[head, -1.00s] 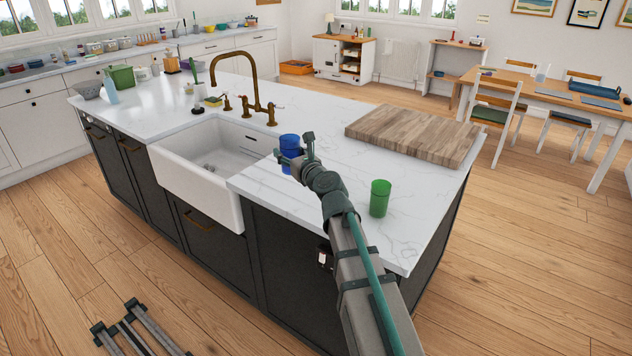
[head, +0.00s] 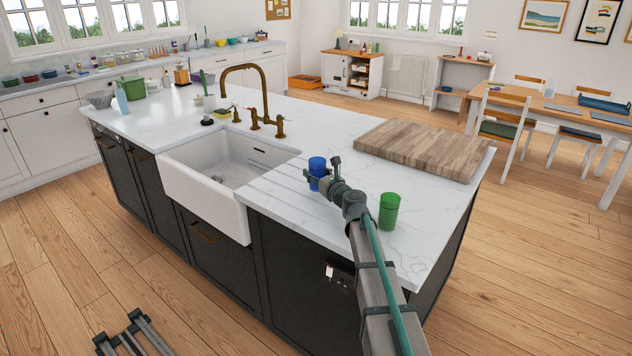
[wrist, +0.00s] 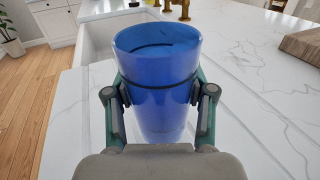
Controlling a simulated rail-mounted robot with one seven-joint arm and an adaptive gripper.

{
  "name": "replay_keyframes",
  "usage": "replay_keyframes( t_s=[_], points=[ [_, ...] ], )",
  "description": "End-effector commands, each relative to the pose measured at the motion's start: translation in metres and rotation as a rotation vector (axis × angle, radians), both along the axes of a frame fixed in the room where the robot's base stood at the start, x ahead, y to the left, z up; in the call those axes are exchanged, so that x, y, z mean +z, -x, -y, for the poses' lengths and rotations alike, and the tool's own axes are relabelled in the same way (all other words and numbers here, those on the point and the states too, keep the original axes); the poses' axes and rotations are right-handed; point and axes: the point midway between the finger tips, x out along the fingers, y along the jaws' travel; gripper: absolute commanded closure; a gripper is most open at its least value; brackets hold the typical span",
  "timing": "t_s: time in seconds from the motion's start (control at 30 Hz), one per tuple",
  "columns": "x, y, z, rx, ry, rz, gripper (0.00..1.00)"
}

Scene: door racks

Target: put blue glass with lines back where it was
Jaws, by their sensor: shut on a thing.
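The blue glass (head: 317,168) is upright at the island's worktop, just right of the sink, in the head view. In the wrist view the blue glass (wrist: 158,70) stands between my fingers, with a dark line around its upper part. My gripper (head: 322,180) is shut on it from the near right side; the wrist view shows a finger of my gripper (wrist: 158,100) on each side of the glass. I cannot tell whether its base touches the worktop.
A green glass (head: 389,210) stands on the worktop (head: 300,215) to the right of my gripper. A wooden board (head: 424,148) lies behind it. The white sink (head: 215,190) with a brass tap (head: 258,90) is to the left. Bare worktop lies around the blue glass.

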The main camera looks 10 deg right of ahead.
Motion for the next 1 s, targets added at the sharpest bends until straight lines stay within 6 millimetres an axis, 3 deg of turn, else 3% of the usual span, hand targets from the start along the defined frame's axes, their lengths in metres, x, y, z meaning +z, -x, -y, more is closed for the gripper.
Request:
replay_keyframes(
  t_s=[0.2,0.63,0.67,0.7,0.8,1.0],
  points=[
    [-0.028,0.000,0.000,0.000,-0.001,-0.001,0.91],
    [-0.033,0.000,0.000,0.000,0.000,0.000,0.91],
    [-0.033,0.000,0.000,0.000,0.000,0.000,0.44],
    [-0.032,0.000,0.000,0.000,0.000,0.000,0.37],
    [-0.032,0.000,0.000,0.000,0.000,0.000,0.21],
    [-0.032,0.000,0.000,0.000,0.000,0.000,0.20]
  ],
)
